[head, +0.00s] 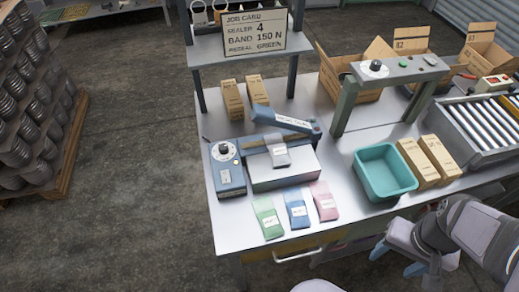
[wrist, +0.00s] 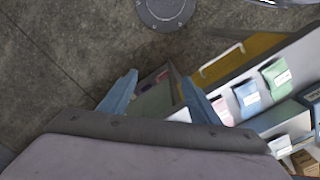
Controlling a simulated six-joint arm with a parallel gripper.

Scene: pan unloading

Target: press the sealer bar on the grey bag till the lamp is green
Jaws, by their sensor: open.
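The sealer (head: 285,172) stands on the bench, a pale block with a blue bar (head: 287,120) tilted up over its back edge. The grey bag (head: 279,154) lies on the sealer below the bar, with a white label. A blue control box (head: 229,178) with a dial stands left of it; its small lamp's colour is not clear. My gripper (head: 398,262) is open and empty at the bench's front right, well away from the sealer. Its blue fingers also show in the wrist view (wrist: 160,80), above the floor and bench edge.
Green, blue and pink bags (head: 296,210) lie before the sealer. A teal bin (head: 364,189) and brown cartons (head: 424,160) stand to the right, near a roller conveyor (head: 480,122). A job card (head: 255,32) reads "SEALER 4, BAND 150 N, RESEAL GREEN". A grey stand (head: 400,70) rises behind.

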